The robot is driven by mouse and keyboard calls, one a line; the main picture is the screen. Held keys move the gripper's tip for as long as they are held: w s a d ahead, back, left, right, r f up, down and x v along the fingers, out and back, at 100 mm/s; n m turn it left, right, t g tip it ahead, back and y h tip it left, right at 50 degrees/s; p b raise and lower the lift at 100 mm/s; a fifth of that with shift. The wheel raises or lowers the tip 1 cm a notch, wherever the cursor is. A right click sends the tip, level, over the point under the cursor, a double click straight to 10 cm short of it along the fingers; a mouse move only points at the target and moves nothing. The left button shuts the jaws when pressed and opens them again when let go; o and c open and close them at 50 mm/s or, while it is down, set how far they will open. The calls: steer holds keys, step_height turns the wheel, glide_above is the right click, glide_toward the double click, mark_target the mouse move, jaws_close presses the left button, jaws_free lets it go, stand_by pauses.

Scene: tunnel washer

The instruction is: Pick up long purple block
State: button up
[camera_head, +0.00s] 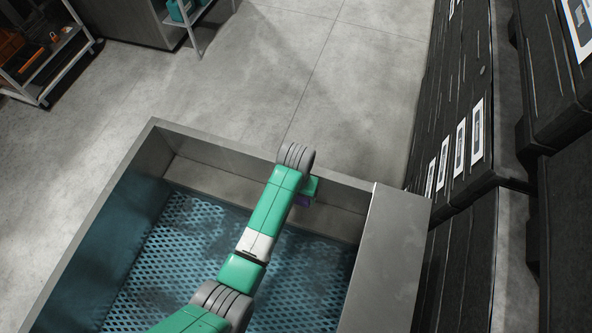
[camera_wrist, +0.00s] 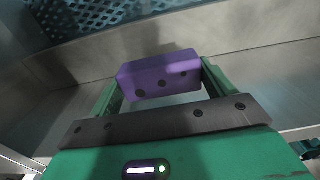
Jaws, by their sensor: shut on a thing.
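The long purple block (camera_wrist: 160,78) is between the two green fingers of my gripper (camera_wrist: 159,90) in the wrist view. It lies crosswise, with dark round dots on its near face. My gripper is shut on it. In the head view only a small purple part of the block (camera_head: 302,201) shows beside my arm, near the far wall of the metal bin. The rest of it and most of my gripper are hidden by my arm there. I cannot tell whether the block touches the bin.
The metal bin (camera_head: 98,202) has high walls and a blue perforated floor (camera_head: 190,245). A flat metal ledge (camera_head: 388,245) forms its right side. Stacked black cases (camera_head: 470,120) stand close on the right. A shelf cart (camera_head: 45,60) stands far left. The grey floor beyond the bin is clear.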

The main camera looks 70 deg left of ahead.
step_height(320, 180, up, 8)
steer(key=shift+f+p, duration=0.25)
steer(key=shift+p, duration=0.6)
